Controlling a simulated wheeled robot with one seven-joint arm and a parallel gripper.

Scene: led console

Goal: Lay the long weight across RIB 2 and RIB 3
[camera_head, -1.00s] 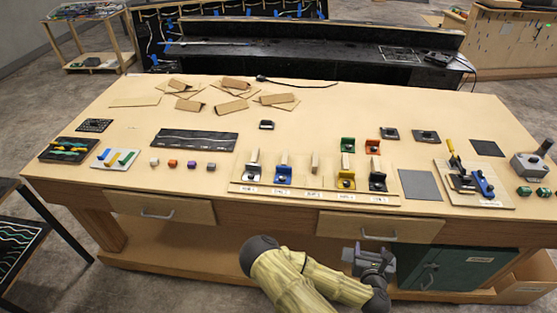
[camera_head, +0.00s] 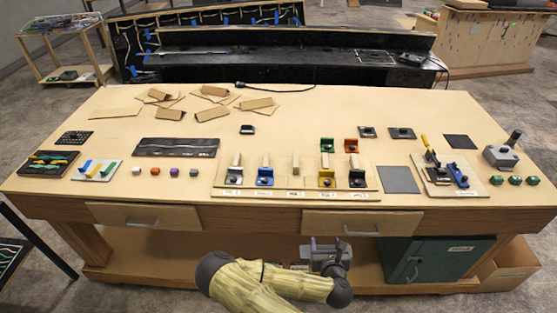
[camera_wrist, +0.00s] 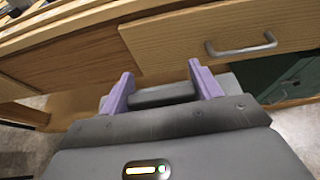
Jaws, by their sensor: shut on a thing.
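My gripper (camera_wrist: 163,92) has two purple fingers, shut on a dark grey bar-like piece (camera_wrist: 165,95), likely the long weight; its full length is not clear. In the head view my gripper (camera_head: 326,256) hangs in front of the table, below the tabletop and near the right drawer, well short of the ribs. The rib board (camera_head: 225,186) lies along the table's front middle with several upright wooden ribs (camera_head: 296,160) in a row. Labels (camera_head: 295,195) run along its front edge, too small to read, so I cannot tell which are RIB 2 and RIB 3.
Coloured brackets, including blue (camera_head: 265,177) and yellow (camera_head: 326,178), stand at the ribs. Green (camera_head: 327,145) and red (camera_head: 351,145) brackets are behind. A grey pad (camera_head: 398,180) lies right of the board. The right drawer handle (camera_head: 362,232) juts out near my gripper.

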